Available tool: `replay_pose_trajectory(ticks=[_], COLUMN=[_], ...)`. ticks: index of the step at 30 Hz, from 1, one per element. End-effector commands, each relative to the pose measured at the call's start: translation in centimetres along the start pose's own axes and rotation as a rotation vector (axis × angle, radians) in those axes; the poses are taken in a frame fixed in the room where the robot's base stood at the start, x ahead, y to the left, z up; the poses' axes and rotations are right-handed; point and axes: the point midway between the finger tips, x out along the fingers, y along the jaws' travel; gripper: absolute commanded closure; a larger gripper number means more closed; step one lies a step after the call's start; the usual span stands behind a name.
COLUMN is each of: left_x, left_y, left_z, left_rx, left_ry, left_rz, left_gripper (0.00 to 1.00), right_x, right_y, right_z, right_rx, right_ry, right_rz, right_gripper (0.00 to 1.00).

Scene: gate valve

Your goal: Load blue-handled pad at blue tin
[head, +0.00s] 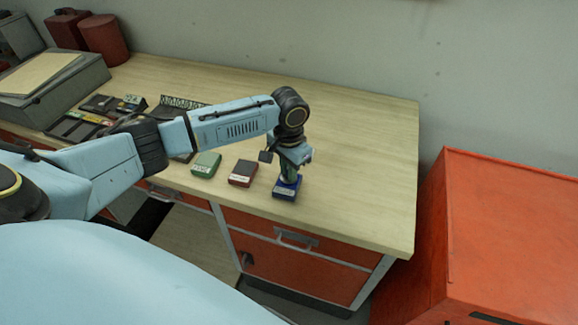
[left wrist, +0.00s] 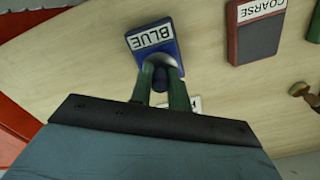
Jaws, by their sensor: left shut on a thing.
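The blue tin (head: 285,190) stands near the front edge of the workbench. Its white label reads BLUE in the left wrist view (left wrist: 154,40). My left gripper (head: 289,177) points down right over this tin. In the left wrist view its two green fingers (left wrist: 162,85) are shut on a dark blue handle (left wrist: 160,79), which fits the blue-handled pad. A grey rounded part at the handle's end lies over the tin's near edge. I cannot tell whether the pad touches the tin's top. My right gripper is out of view.
A red tin labelled COARSE (left wrist: 257,32) and a green tin (head: 206,164) stand left of the blue tin on the workbench (head: 360,160). Small items and a grey case (head: 55,88) lie farther left. An orange cabinet (head: 510,230) stands right. The bench's right part is clear.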

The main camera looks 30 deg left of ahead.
Motion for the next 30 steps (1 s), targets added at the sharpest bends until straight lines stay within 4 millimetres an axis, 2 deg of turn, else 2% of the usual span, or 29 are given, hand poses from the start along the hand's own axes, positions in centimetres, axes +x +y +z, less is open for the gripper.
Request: replay_pose_trajectory(ticks=[3, 19, 30], left_x=[-1.4, -4.9, -6.8], left_y=[0.0, -0.1, -0.1], left_z=[-0.1, -0.2, -0.2], left_rx=[-0.001, -0.002, -0.001], left_ry=[0.004, 0.008, 0.008], left_rz=[0.000, 0.000, 0.000], left_gripper=[1.00, 1.00, 1.00], right_x=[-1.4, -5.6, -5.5], right_y=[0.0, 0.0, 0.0], right_z=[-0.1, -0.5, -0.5], right_rx=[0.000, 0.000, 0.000], right_ry=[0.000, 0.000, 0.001], right_rz=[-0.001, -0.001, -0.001], right_gripper=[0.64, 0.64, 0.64])
